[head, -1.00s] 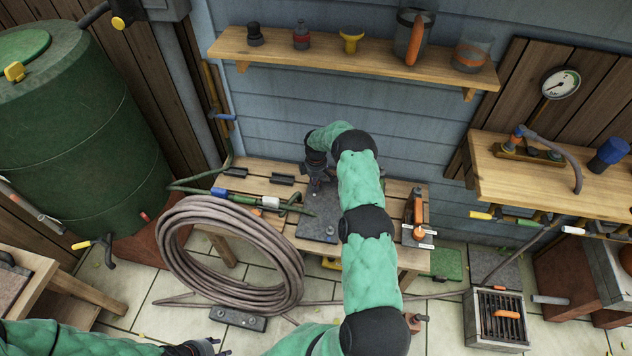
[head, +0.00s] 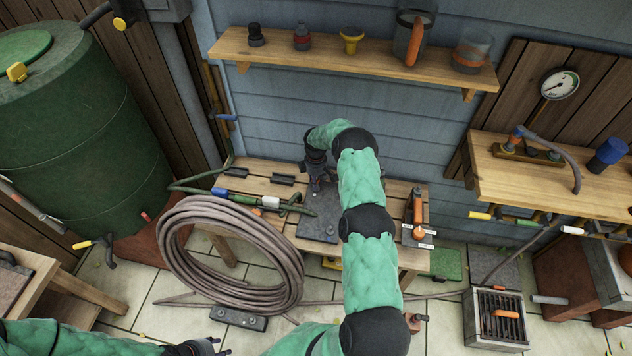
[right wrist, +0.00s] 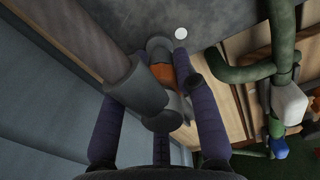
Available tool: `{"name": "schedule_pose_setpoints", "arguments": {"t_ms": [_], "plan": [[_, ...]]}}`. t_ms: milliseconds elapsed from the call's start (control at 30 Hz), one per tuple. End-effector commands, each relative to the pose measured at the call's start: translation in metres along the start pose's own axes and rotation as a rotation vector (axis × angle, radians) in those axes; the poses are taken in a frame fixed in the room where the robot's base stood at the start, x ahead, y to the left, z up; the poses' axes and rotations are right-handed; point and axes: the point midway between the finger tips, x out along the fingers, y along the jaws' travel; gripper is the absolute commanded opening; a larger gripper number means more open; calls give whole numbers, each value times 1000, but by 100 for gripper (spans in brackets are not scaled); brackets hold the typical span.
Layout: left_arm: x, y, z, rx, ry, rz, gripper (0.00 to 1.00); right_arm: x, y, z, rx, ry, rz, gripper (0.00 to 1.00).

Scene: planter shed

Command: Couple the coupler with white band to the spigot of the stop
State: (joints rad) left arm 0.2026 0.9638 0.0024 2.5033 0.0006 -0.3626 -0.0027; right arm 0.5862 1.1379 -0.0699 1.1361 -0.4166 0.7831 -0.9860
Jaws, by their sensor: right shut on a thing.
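My right gripper (head: 318,184) is low over a dark grey plate (head: 318,222) on the slatted bench. In the right wrist view its fingers (right wrist: 160,100) are shut on a grey-and-orange piece (right wrist: 161,73), partly hidden by a thick grey cylinder (right wrist: 125,85). I see no white band on the held piece. A white band or block (head: 270,203) sits on a green pipe-like part left of the plate, and also shows in the right wrist view (right wrist: 289,104). I cannot tell which part is the stop's spigot. My left gripper (head: 207,347) is at the bottom edge, apart from the bench.
A black holder with an orange tool (head: 418,208) stands at the bench's right end. A shelf (head: 350,62) with several fittings is above. A green barrel (head: 75,130) stands at left.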

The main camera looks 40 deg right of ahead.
Motion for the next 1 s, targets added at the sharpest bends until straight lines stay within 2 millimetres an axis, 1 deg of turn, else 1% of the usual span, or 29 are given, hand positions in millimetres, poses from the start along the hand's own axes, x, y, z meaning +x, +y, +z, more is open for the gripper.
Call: {"name": "schedule_pose_setpoints", "arguments": {"t_ms": [200,633,1000], "plan": [[-1,0,0,0,0,0,40,-4,0,0,0,0,0,0],[-2,1,0,0,0,0,40,-6,0,0,0,0,1,0],[-9,3,0,0,0,0,40,-21,0,0,0,0,1,0]]}}
